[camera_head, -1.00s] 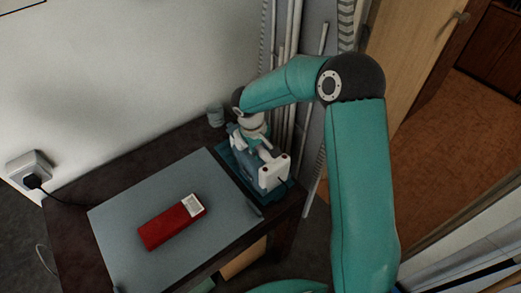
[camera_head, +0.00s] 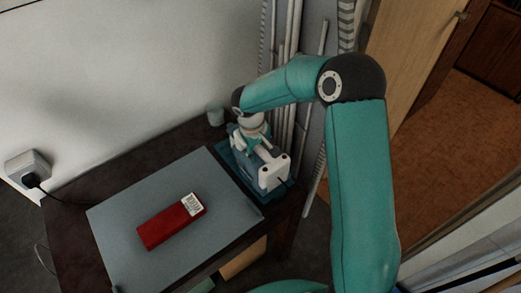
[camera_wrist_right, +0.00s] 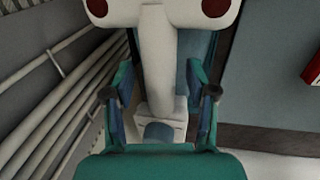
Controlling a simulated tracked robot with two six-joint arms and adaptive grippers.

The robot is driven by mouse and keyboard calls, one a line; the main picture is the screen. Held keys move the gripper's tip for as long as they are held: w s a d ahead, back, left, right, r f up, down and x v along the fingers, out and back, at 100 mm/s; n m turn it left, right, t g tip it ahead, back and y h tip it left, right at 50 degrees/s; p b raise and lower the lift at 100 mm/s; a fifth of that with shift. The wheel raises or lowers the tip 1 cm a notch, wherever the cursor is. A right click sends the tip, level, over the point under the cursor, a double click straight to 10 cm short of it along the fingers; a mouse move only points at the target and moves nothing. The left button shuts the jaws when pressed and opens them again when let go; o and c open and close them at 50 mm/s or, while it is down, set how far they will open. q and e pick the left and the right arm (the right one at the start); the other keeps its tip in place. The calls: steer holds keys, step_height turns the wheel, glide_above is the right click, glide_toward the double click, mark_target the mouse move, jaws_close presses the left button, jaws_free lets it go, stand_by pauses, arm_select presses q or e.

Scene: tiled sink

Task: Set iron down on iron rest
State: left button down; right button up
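The iron, white and blue with dark red dots on its heel (camera_head: 274,173), sits on the dark blue iron rest (camera_head: 240,172) at the right of the table. My right gripper (camera_head: 254,143) reaches down over the iron from above. In the right wrist view, its two fingers (camera_wrist_right: 160,103) stand on either side of the iron's white handle (camera_wrist_right: 160,65), with a visible gap on both sides. The gripper is open around the handle. The iron's underside and its contact with the rest are hidden. My left gripper is not in view.
A grey mat (camera_head: 130,215) with a red box (camera_head: 170,222) lies left of the iron. White pipes (camera_head: 290,75) and the wall are close behind and to the right. A socket with a plug (camera_head: 29,171) is at left.

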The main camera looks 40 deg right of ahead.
steer(key=shift+s+f, duration=0.1)
steer(key=shift+f, duration=0.05)
step_height(320, 180, up, 12)
steer(key=a, duration=0.2)
steer(key=shift+a, duration=0.2)
stand_by(0.5)
